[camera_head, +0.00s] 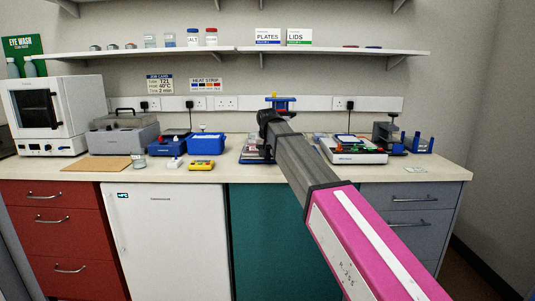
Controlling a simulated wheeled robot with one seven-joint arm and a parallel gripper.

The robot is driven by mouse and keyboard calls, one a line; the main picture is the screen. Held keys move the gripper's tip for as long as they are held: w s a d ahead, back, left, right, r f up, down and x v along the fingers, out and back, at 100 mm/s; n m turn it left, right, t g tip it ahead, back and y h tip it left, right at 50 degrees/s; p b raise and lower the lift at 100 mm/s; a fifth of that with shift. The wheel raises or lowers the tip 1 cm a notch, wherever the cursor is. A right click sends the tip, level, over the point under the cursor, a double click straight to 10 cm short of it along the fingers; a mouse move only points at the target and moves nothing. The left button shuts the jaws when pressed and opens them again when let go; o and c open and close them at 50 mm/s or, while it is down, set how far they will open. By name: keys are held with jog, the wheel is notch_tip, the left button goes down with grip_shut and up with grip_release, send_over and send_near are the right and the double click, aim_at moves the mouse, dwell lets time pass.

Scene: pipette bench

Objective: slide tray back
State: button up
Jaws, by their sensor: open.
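My arm reaches from the lower right up over the bench, and its dark end, with my gripper (269,118), is above a low device at the middle of the bench. My gripper is open; the fingers are small and mostly hidden by the arm. Under it, a dark low tray-like unit with blue edges (250,156) shows on the bench left of the arm. Its right part is hidden behind the arm. I cannot tell how far any tray is slid out, or whether my gripper touches it.
A blue-topped stand (284,101) rises behind the arm's end. A white device (358,157) with coloured items stands right of the arm. Left are a yellow device (202,165), a blue box (206,144), a grey lidded unit (124,137) and a white oven (52,115). A shelf (130,54) hangs above.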

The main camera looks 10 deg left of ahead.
grip_shut()
jog(key=w+d, duration=0.1)
jog(key=d, duration=0.3)
jog(key=w+d, duration=0.1)
jog(key=d, duration=0.3)
jog(key=w+d, duration=0.1)
jog(key=d, duration=0.3)
jog(key=shift+d, duration=0.25)
grip_release()
jog(key=shift+d, duration=0.15)
